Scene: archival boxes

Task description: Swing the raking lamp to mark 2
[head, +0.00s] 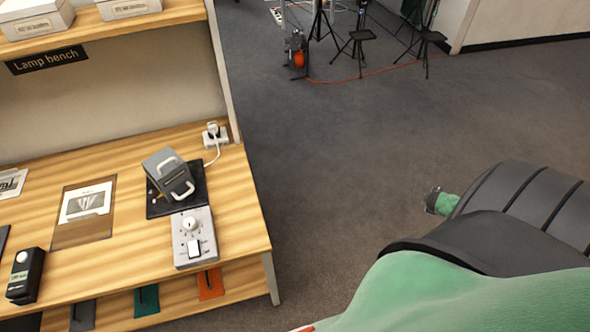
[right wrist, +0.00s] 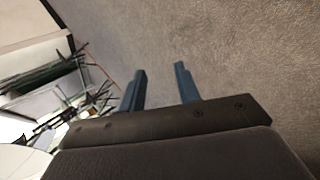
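The raking lamp (head: 168,174) has a grey boxy head with a white handle. It sits on a black base plate (head: 160,206) on the lamp bench and its head looks tilted. A small yellow spot shows at the plate's left side; I cannot read any mark numbers. A grey control box (head: 194,237) with a round knob and a white rocker switch stands just in front of the plate. My right gripper (right wrist: 160,68) is open and empty in the right wrist view, over bare carpet and away from the lamp. My left gripper is not in view.
White boxes (head: 35,17) sit on the shelf above. Tripods (head: 358,38) and an orange cable lie far back. The carpet between is clear.

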